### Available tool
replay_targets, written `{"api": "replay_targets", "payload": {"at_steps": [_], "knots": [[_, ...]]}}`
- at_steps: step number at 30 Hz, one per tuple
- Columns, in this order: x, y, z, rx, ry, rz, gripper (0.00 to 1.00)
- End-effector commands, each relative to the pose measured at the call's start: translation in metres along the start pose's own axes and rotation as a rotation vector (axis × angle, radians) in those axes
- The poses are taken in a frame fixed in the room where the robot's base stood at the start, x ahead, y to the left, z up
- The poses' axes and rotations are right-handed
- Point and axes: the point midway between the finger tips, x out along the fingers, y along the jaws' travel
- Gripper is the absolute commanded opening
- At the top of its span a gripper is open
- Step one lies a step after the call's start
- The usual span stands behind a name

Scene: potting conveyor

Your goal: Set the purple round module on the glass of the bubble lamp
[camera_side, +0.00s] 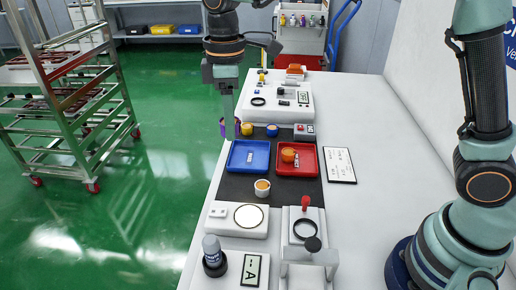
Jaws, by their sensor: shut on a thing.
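My gripper (229,122) points down over the left edge of the bench, beside the far end of the dark mat. It is shut on the purple round module (222,129), which shows as purple at the sides of the jaws; the jaws hide its middle. The bubble lamp (220,224) is a white box near the front left of the bench. Its bright round glass (249,217) has a dark rim and is bare. The module is well behind the lamp and apart from it.
A blue tray (233,169) and a red tray (312,172) lie on the mat. A white cup (262,190) with an orange top stands just behind the lamp. A lever fixture (305,204) stands to the lamp's right, a bottle (211,247) in front. Yellow (247,129) and blue (272,131) round parts are near my gripper.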

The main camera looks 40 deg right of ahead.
Motion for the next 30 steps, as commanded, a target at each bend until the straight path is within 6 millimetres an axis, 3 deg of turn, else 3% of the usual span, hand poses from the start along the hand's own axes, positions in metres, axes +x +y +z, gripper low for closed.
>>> {"api": "replay_targets", "payload": {"at_steps": [6, 13, 30], "knots": [[-0.01, -0.041, 0.02, -0.037, 0.002, 0.001, 0.0], [-0.002, -0.055, 0.029, -0.049, -0.001, -0.001, 0.0], [0.129, -0.055, 0.03, -0.048, -0.004, -0.003, 0.0]]}}
